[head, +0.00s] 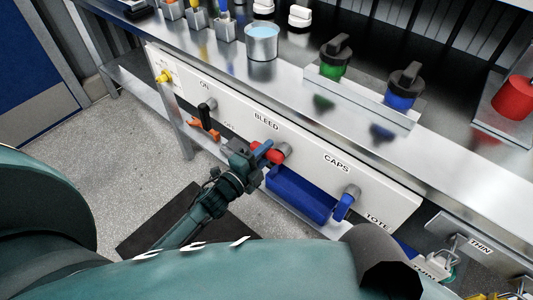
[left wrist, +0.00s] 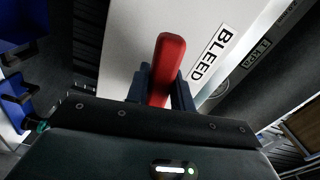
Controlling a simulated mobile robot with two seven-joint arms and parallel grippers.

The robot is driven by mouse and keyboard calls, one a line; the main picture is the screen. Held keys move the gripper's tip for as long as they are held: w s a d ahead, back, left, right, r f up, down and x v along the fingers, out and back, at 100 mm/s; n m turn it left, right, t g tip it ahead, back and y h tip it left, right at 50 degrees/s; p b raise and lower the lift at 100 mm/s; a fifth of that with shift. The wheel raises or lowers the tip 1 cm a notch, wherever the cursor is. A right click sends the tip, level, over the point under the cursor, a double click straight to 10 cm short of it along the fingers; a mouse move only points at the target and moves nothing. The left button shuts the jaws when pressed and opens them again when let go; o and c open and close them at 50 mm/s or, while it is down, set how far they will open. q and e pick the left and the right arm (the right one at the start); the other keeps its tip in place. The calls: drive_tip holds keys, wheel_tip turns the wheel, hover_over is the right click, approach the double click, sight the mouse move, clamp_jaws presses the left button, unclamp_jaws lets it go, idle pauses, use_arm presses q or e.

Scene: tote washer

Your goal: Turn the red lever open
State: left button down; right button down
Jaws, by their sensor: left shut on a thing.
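The red lever (head: 275,153) sits on the white panel below the word BLEED. In the left wrist view the red lever (left wrist: 167,68) stands between the two blue fingers, next to the BLEED label. My left gripper (head: 264,152) is shut on the red lever. In the left wrist view the gripper (left wrist: 161,88) has one finger on each side of the lever. The fingers and the gripper body hide part of the lever. My right gripper is not in view.
The steel bench top (head: 290,75) holds a metal cup (head: 262,42) and green and blue-based containers.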

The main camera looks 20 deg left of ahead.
use_arm(q)
drive_tip(key=shift+r+m, duration=0.25)
drive_tip(key=shift+m, duration=0.85)
drive_tip(key=c, duration=1.2)
unclamp_jaws()
drive_tip(key=shift+s, duration=0.1)
drive_tip(key=v, duration=1.3)
drive_tip(key=shift+r+b, duration=0.15)
drive_tip(key=shift+b, duration=0.15)
